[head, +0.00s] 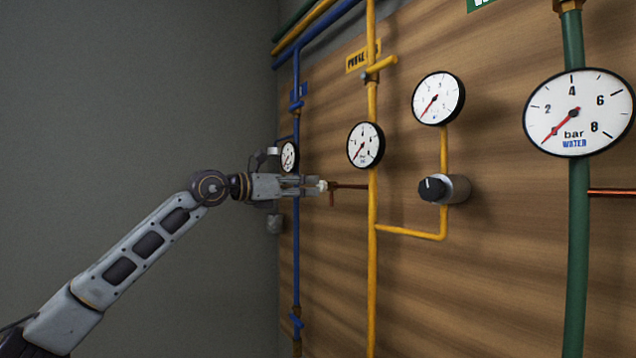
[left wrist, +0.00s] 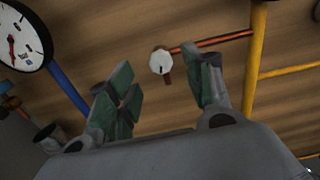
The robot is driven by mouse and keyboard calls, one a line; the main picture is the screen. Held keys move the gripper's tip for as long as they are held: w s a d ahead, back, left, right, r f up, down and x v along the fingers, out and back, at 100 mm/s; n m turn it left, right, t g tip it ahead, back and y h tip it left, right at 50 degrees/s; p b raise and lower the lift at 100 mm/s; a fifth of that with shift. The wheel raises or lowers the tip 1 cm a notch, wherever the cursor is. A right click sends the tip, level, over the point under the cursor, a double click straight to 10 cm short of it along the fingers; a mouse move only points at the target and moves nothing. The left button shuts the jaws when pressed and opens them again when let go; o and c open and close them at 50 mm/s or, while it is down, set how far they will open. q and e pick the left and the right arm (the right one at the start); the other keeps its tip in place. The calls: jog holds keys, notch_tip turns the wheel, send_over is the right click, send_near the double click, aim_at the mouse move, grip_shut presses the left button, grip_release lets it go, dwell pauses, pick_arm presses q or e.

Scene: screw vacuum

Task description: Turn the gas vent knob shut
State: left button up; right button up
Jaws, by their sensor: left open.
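A small white faceted knob (head: 322,186) sits at the end of a copper branch pipe (head: 350,186) that comes off the yellow pipe; a short copper spout points down below it. In the left wrist view the knob (left wrist: 160,62) shows its face, with the spout (left wrist: 167,78) under it. My left gripper (head: 309,185) is open and empty, its fingertips close to the knob. In the left wrist view the gripper (left wrist: 170,88) has its fingers to the left and right of the knob, which appears just beyond the tips; I cannot tell whether they touch. My right gripper is not in view.
The yellow pipe (head: 372,270) runs right of the knob, the blue pipe (head: 296,260) left. A black knob (head: 432,189) on a grey body sits on a yellow branch. Several gauges, including the water gauge (head: 578,112), line the wooden wall. The grey wall (head: 130,100) is bare.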

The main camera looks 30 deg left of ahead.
aim_at(320, 186)
pick_arm(q)
jog(key=p+x, duration=0.1)
jog(key=x, duration=0.1)
jog(key=shift+w+d+r, duration=0.1)
jog(key=shift+w+d, duration=0.05)
jog(key=shift+w, duration=0.1)
jog(key=shift+p+x, duration=0.4)
jog(key=shift+x, duration=0.7)
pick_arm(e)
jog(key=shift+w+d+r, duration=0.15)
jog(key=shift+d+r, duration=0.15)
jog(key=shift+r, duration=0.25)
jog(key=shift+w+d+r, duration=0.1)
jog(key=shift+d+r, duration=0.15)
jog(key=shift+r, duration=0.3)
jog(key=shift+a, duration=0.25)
pick_arm(q)
jog(key=shift+c, duration=0.5)
jog(key=c, duration=0.9)
